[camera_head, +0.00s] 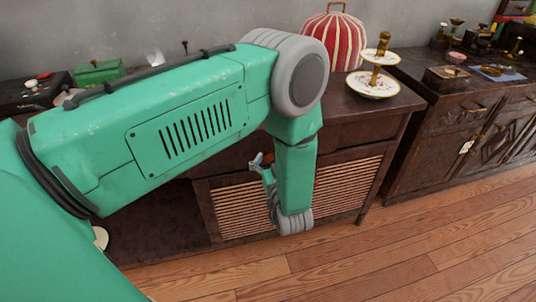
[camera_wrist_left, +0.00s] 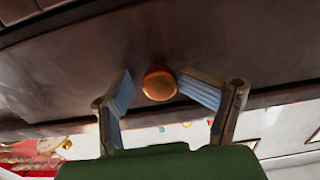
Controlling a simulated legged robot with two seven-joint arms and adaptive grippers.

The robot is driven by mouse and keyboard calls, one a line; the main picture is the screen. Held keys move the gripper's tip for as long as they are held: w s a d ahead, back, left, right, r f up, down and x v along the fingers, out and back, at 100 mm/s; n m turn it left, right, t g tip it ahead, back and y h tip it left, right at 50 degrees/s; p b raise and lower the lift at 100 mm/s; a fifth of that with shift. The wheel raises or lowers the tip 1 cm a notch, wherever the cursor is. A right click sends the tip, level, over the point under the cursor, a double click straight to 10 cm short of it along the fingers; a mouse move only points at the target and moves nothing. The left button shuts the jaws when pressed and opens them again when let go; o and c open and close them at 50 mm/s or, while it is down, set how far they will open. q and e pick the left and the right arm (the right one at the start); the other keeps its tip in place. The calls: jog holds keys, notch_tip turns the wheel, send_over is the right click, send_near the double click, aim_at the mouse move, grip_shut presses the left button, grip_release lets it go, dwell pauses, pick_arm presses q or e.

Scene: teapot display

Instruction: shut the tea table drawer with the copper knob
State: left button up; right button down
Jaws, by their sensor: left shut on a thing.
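The copper knob (camera_wrist_left: 159,82) sits on a dark wooden drawer front (camera_wrist_left: 60,75) in the left wrist view. My left gripper (camera_wrist_left: 154,84) has one finger on each side of the knob and is shut on it. In the head view this gripper (camera_head: 262,163) is small and partly hidden by my forearm, at the front of the dark wooden tea table (camera_head: 366,117). The drawer is mostly hidden there behind my arm, so how far it stands out cannot be told. My right gripper is not in view.
On the table top stand a red-and-white striped cover (camera_head: 334,38), a two-tier plate stand (camera_head: 373,84) and a green box (camera_head: 98,72). Slatted panels (camera_head: 345,185) lie below the drawer level. A second dark cabinet (camera_head: 450,120) stands at right. The wooden floor (camera_head: 400,240) in front is clear.

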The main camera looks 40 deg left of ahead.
pick_arm(q)
jog(key=shift+d, duration=0.4)
jog(key=v, duration=1.1)
jog(key=shift+s, duration=0.3)
jog(key=shift+f, duration=0.1)
jog(key=s+a+f+m+g+h+p, duration=0.3)
jog(key=s+f+m+h+p, duration=0.15)
jog(key=f+m+h, duration=0.35)
jog(key=s+r+m+g+h+p, duration=0.1)
jog(key=s+g+h, duration=0.4)
jog(key=s, duration=1.4)
jog(key=m+g, duration=0.1)
jog(key=g, duration=0.2)
jog(key=shift+s+a+r+m+h, duration=0.15)
jog(key=shift+s+r+m+h, duration=0.15)
jog(key=shift+s+h, duration=0.1)
